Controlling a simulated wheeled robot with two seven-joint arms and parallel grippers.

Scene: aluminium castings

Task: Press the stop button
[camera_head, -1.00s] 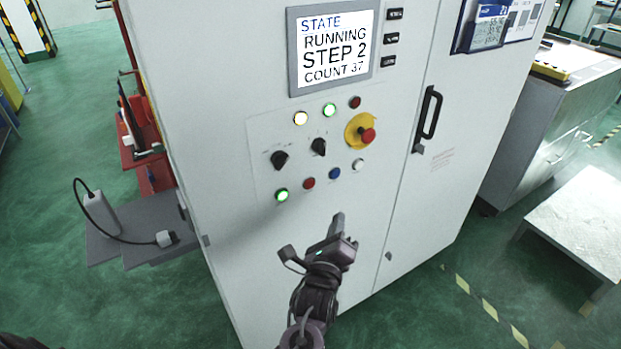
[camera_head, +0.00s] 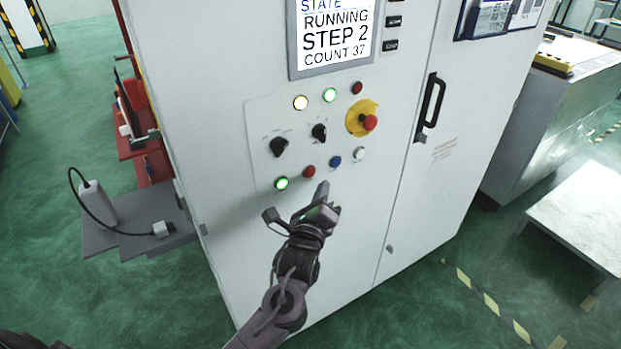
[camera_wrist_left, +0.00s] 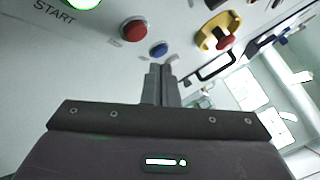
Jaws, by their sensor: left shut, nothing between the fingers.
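The red stop button (camera_head: 309,172) sits in the lower row of the white cabinet's control panel, between the lit green button (camera_head: 282,183) and the blue button (camera_head: 335,162). In the left wrist view the red button (camera_wrist_left: 133,30) is right of the START label. My left gripper (camera_head: 322,188) is shut and empty, just below and right of the red button in the head view. In the left wrist view its fingertips (camera_wrist_left: 160,68) point below the blue button (camera_wrist_left: 158,49). Contact with the panel cannot be made out. My right gripper is not in view.
A red mushroom button on a yellow plate (camera_head: 362,118) and two black knobs are higher on the panel. The screen (camera_head: 334,38) reads RUNNING, STEP 2, COUNT 37. A door handle (camera_head: 430,107) sticks out at the right. A grey shelf (camera_head: 130,238) stands at the left.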

